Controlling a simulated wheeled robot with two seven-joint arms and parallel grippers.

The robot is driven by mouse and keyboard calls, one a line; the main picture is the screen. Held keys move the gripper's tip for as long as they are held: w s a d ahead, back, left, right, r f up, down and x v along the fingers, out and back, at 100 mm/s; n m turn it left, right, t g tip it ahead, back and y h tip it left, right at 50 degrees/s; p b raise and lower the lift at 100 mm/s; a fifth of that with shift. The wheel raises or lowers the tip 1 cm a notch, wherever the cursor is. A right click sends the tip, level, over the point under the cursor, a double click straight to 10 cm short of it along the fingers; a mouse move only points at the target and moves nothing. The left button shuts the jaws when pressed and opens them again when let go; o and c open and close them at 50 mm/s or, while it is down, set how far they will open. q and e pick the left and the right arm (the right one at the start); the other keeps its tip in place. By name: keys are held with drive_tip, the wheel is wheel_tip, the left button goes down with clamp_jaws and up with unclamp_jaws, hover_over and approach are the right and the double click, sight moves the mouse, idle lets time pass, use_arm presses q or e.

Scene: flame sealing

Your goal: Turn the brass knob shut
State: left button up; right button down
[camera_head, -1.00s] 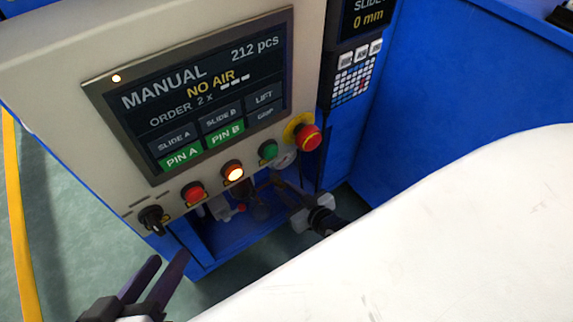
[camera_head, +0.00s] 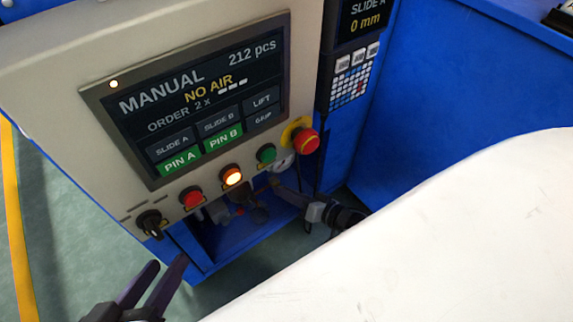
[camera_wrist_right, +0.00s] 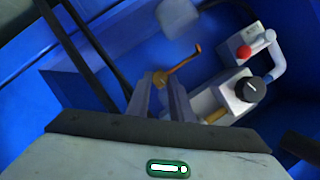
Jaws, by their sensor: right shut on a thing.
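The brass knob (camera_wrist_right: 160,79) shows in the right wrist view between my right fingertips, with a thin brass arm running up and right from it. My right gripper (camera_wrist_right: 160,88) is shut on it; the fingers hide part of it. In the head view my right gripper (camera_head: 274,182) reaches in under the control panel, below the red emergency button, and the knob is too small to make out. My left gripper (camera_head: 169,262) is open and empty in front of the panel's lower left corner.
The control panel screen (camera_head: 195,95) reads MANUAL and NO AIR. Below it are a black switch (camera_head: 150,221), a red button (camera_head: 192,198), a lit button (camera_head: 232,176) and a green button (camera_head: 266,153). A white fitting with a black knob (camera_wrist_right: 250,90) stands right of my right fingers.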

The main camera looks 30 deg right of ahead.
drive_tip(key=shift+f+m+y, duration=0.15)
drive_tip(key=shift+m+y, duration=0.35)
drive_tip(key=shift+m, duration=0.4)
drive_tip(key=c, duration=1.6)
unclamp_jaws()
drive_tip(key=shift+o, duration=0.2)
use_arm(q)
drive_tip(key=shift+r, duration=0.1)
use_arm(e)
drive_tip(key=shift+d, duration=0.1)
